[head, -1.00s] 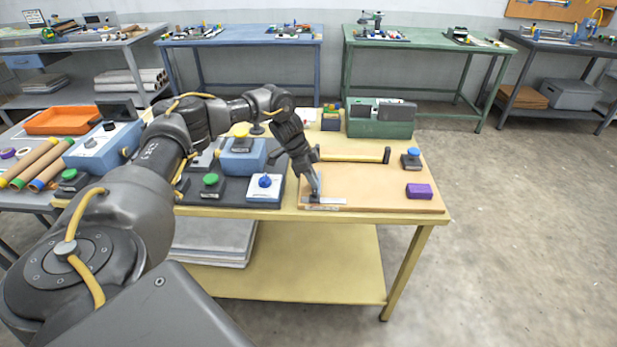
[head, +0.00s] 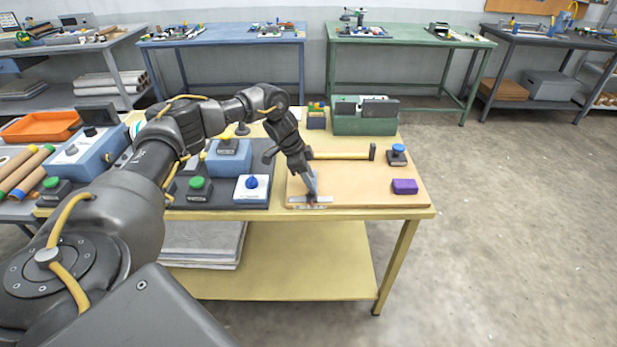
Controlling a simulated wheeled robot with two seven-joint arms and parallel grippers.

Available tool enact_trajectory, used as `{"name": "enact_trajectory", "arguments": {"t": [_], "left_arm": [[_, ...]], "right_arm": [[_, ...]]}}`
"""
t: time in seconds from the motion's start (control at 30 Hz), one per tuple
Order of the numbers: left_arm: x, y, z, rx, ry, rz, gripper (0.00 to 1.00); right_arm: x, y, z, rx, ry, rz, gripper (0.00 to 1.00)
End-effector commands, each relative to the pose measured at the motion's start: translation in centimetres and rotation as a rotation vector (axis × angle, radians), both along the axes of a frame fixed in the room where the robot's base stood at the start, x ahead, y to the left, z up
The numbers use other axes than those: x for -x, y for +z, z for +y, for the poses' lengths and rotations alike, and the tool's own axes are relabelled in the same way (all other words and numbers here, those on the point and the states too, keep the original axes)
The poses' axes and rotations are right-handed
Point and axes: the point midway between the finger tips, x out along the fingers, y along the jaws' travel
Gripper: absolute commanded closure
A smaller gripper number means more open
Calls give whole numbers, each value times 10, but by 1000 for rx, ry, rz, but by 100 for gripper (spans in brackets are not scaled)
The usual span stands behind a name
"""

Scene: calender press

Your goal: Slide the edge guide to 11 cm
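My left gripper (head: 312,193) points down at the front left of the tan board (head: 365,188) on the yellow table. A pale scale strip (head: 325,200) lies along the board's front edge. The edge guide (head: 311,204) is a small dark piece on this strip, mostly covered by my fingertips. The fingers look closed together on the guide, though they are small here. The guide stands near the middle of the strip; the numbers are too small to read. My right gripper is not in view.
A yellow bar (head: 340,156) with a dark end lies behind the strip. A blue-topped button (head: 398,153) and a purple block (head: 404,186) are at the board's right. A white box with a blue knob (head: 252,188) stands left of the board. The board's middle is clear.

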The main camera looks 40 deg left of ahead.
Motion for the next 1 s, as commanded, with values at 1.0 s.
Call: {"name": "enact_trajectory", "arguments": {"t": [1.0], "left_arm": [[23, 94, 30, 0, -1, -2, 60]], "right_arm": [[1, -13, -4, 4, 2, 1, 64]]}}
